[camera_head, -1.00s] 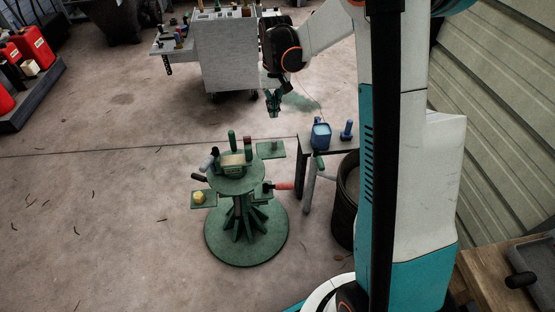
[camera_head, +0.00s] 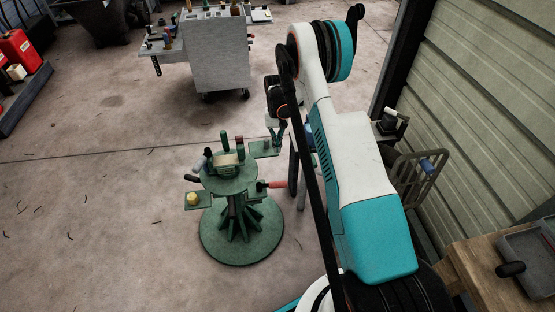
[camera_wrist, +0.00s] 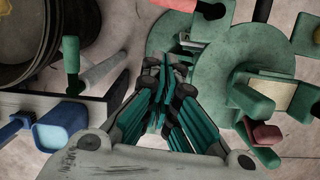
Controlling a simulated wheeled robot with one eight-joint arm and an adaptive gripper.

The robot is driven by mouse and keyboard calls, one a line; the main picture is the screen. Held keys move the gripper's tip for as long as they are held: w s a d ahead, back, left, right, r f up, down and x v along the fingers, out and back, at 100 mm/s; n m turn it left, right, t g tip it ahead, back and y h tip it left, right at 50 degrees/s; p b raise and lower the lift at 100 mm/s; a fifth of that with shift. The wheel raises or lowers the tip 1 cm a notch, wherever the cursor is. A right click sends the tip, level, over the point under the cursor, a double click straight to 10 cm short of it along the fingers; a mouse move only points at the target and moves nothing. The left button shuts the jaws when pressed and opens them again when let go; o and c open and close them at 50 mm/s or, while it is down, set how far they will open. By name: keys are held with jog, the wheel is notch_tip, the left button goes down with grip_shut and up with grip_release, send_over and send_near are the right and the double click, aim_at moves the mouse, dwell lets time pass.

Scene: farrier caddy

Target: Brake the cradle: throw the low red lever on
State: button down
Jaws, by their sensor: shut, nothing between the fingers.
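The cradle is a green round stand; its top disc (camera_head: 229,183) shows in the head view, with its broad base (camera_head: 243,248) on the floor. The red lever (camera_head: 278,184) sticks out to the right, below the top disc. My gripper (camera_head: 278,139) is above the cradle's back right side, by a green side plate (camera_head: 264,149), apart from the lever. In the wrist view its fingers (camera_wrist: 160,112) are together and empty.
Upright handles and a yellow knob (camera_head: 193,198) crowd the cradle. Floor left of the cradle is free.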

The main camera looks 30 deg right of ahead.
aim_at(272, 187)
jog(key=s+a+f+b, duration=0.2)
jog(key=s+f+b, duration=0.3)
jog(key=f, duration=0.5)
jog(key=shift+s+a, duration=0.2)
jog(key=shift+a+f, duration=0.1)
jog(key=shift+a, duration=0.05)
